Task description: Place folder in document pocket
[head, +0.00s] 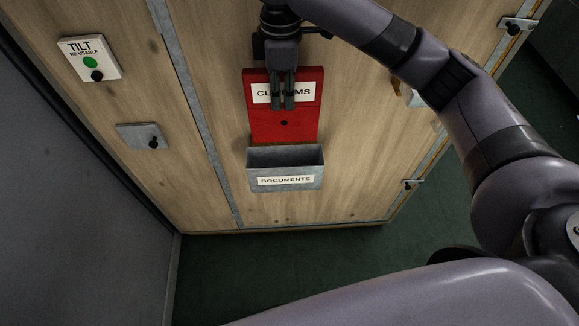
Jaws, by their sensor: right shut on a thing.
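A red folder (266,123) with a white "CUSTOMS" label is upright in front of the wooden crate face. My right gripper (284,106) points down over the label and is shut on the folder's upper part. The grey document pocket (261,184), labelled "DOCUMENTS", is fixed to the crate below the folder. Its open top faces up. The folder's lower edge appears just behind or above the pocket's opening; I cannot tell whether any of it is inside. My left gripper is not in view.
The wooden crate (205,80) carries a white tilt indicator (89,59) and a grey latch plate (142,136) at the left. Metal latches (412,184) sit at its right edge. A grey wall (60,200) stands at the left. Green floor (300,265) is clear below.

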